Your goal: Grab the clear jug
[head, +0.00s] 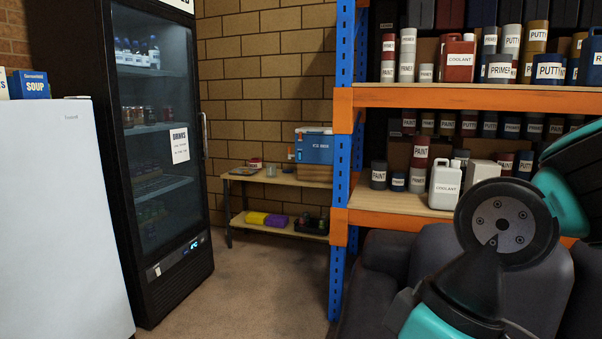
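I cannot make out a clear jug anywhere in the head view. A small greyish vessel (271,171) stands on the low bench at the back, too small to tell what it is. My gripper is not in view; only teal and dark links of my arm show at the right, covering part of the shelving.
A glass-door drinks fridge (160,190) and a white cabinet (62,210) stand left. A wooden bench (250,217) with a blue cool box (316,147) is behind. Orange shelving (460,95) at right holds labelled tins and a white coolant jug (445,185). Floor (240,295) is clear mid-left.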

